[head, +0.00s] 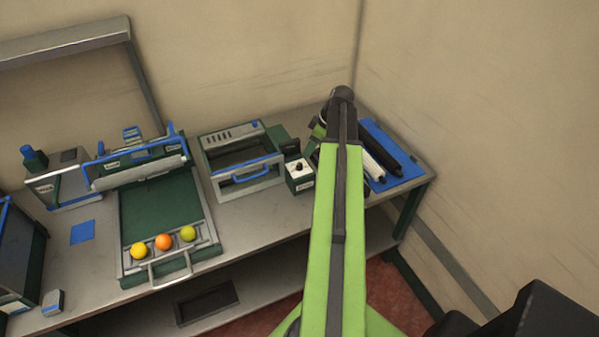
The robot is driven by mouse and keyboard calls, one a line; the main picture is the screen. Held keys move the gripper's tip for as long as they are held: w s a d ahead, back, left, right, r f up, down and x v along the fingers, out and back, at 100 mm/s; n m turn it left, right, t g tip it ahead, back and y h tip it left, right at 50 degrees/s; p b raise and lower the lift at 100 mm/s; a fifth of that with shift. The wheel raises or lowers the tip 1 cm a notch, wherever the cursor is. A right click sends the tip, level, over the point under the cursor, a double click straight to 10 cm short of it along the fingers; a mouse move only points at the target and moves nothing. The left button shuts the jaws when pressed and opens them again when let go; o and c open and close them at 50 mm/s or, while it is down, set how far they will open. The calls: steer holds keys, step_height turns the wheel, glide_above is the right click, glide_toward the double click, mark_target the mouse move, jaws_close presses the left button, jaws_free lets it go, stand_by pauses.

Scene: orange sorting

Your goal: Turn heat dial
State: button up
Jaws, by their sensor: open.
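My gripper (311,149) is just right of and behind the box, at the end of my green arm. It is open, and the arm partly hides it. It appears apart from the knob, but I cannot tell the gap exactly.
A grey, oven-like unit (217,154) with a blue handle stands left of the dial box. A green tray (160,212) holds yellow, orange and green balls in front. A blue mat (413,172) with dark and white rollers lies right of my arm. Walls close the back and right.

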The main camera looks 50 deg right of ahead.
mark_target(299, 164)
steer(key=b+x, duration=0.7)
steer(key=x, duration=0.3)
steer(key=shift+b, duration=0.3)
